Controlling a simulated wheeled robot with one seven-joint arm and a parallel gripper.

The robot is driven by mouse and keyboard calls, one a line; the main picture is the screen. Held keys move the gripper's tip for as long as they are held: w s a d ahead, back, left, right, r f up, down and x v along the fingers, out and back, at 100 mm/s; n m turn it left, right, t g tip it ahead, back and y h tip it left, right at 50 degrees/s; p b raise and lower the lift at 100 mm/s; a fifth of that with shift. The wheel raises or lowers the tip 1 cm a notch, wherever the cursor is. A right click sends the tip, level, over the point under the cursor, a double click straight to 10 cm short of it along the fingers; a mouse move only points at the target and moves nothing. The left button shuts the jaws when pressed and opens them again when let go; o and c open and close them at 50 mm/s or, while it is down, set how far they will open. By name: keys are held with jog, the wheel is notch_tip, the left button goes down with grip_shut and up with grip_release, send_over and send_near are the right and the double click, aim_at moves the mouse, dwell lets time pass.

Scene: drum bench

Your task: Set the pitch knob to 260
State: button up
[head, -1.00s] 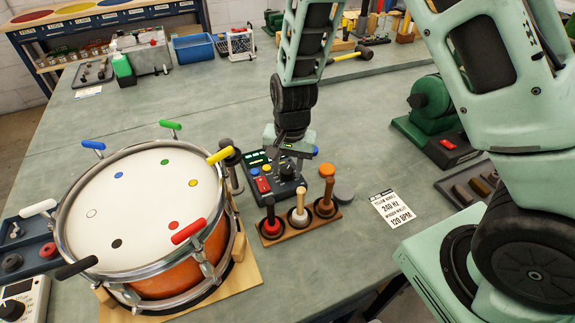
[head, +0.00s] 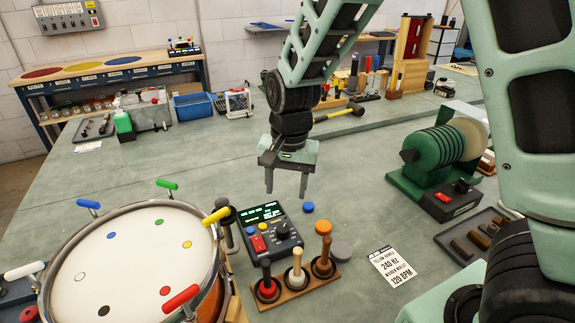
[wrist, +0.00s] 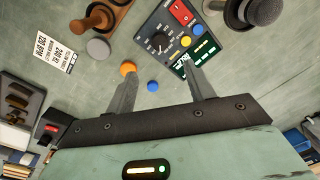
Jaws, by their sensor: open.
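The control box (head: 264,229) stands on the bench right of the drum (head: 130,262). It has a black knob (head: 284,230), a lit green display (head: 264,213), and red, yellow and blue buttons. The knob has a pale pointer mark and also shows in the wrist view (wrist: 158,43); its reading is too small to tell. My gripper (head: 286,194) is open and empty, above the bench behind the box and clear of the knob. In the wrist view its fingers (wrist: 161,68) point toward the box.
A mallet rack (head: 296,288) stands in front of the box. A printed card (head: 391,266) appears to read 240 HZ and 120 BPM. A blue disc (head: 308,207) and a grey disc (head: 341,251) lie nearby. A green machine (head: 435,165) is at the right.

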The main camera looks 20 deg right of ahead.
notch_tip(320, 180, up, 5)
jog(key=shift+d+r, duration=0.1)
jog(key=shift+d, duration=0.05)
jog(key=shift+s, duration=0.1)
dwell(0.4)
